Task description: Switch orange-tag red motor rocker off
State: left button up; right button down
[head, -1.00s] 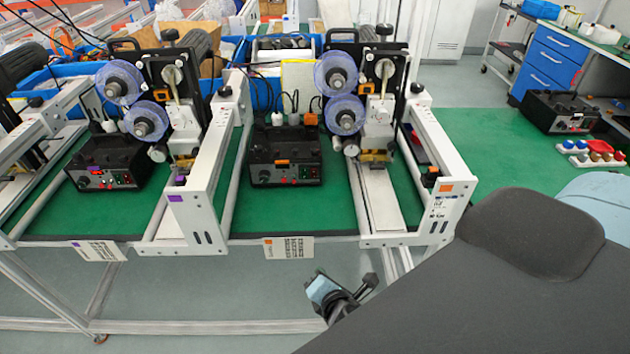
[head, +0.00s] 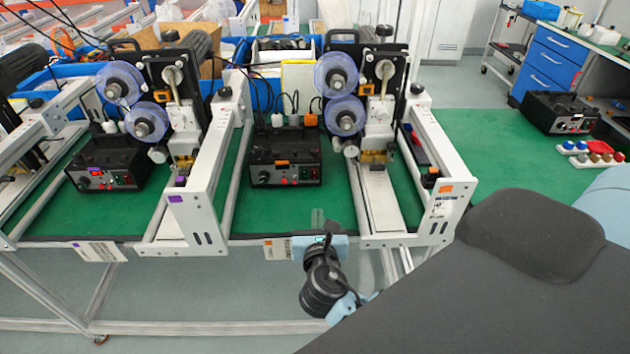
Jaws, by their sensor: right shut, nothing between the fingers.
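The orange-tagged black control box (head: 262,155) stands on the green mat in the middle bay. Its orange tag (head: 282,163) sits on the upper front edge. On its front are a knob, small red parts (head: 284,181) and green switches (head: 304,173); the red rocker's position is too small to read. My right gripper (head: 318,220) is shut and empty, pointing up at the table's front edge, in front of and below the box, apart from it. My left gripper is not in view.
White machine frames (head: 200,205) flank the orange-tagged box. A front label (head: 278,249) is partly behind my right gripper.

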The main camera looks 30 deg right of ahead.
send_near(314, 174)
jog(key=x, duration=0.5)
jog(key=shift+w+d+f, duration=0.1)
jog(key=shift+d+f, duration=0.05)
jog(key=shift+w+d, duration=0.3)
jog(key=shift+w, duration=0.2)
